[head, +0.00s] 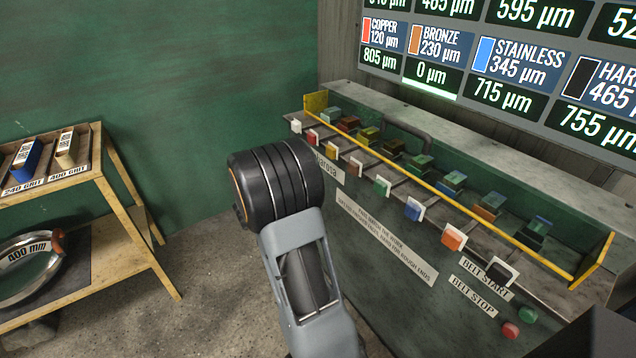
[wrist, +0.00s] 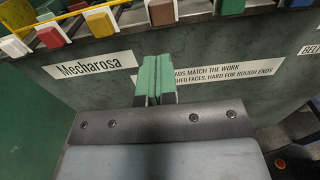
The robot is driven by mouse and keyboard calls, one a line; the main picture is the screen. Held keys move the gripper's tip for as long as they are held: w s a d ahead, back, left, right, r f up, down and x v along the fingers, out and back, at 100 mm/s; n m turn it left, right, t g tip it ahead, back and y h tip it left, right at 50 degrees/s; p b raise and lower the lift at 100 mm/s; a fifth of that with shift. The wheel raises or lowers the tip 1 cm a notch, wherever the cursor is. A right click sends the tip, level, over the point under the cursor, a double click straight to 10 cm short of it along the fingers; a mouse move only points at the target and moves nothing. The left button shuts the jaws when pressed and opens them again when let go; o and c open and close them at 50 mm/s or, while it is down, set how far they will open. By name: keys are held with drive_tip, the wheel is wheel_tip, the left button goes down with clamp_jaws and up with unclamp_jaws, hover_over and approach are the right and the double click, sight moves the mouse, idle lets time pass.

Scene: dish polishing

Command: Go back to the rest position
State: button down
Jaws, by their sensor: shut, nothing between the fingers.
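My gripper (wrist: 155,82) shows in the wrist view with its two green fingers together and nothing between them. The fingers are in front of the grey bench front, overlapping part of the printed notice (wrist: 222,73) there. The "Mecharosa" label (wrist: 95,65) is to their left in that view. In the head view my arm reaches up in front of the bench (head: 350,250), and its end hides the gripper. Coloured tabs line the bench's front edge, among them a green tab (head: 382,186) and a blue tab (head: 414,208).
A yellow rail (head: 450,200) runs along the bench, with several coloured blocks behind it. Belt buttons, red (head: 510,330) and green (head: 528,314), are at lower right. A wooden rack (head: 125,190) stands left, with a 400 mm dish (head: 30,285) low down. Bare floor (head: 215,290) lies between.

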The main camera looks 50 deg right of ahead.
idle(0.7)
drive_tip(key=s+a+f+m+y+p, duration=0.2)
drive_tip(key=s+a+f+m+y, duration=0.4)
drive_tip(key=a+m+y, duration=0.3)
drive_tip(key=a+r+m+t+y+p, duration=0.3)
drive_tip(key=a+r, duration=0.4)
drive_tip(key=a, duration=0.4)
drive_tip(key=a+r+m+t+y+p, duration=0.3)
drive_tip(key=a+r+t+y+p, duration=0.1)
drive_tip(key=a+r, duration=0.4)
drive_tip(key=a+t+y, duration=0.1)
drive_tip(key=a, duration=0.1)
drive_tip(key=shift+s+a+r+y+p, duration=0.3)
drive_tip(key=shift+a, duration=0.05)
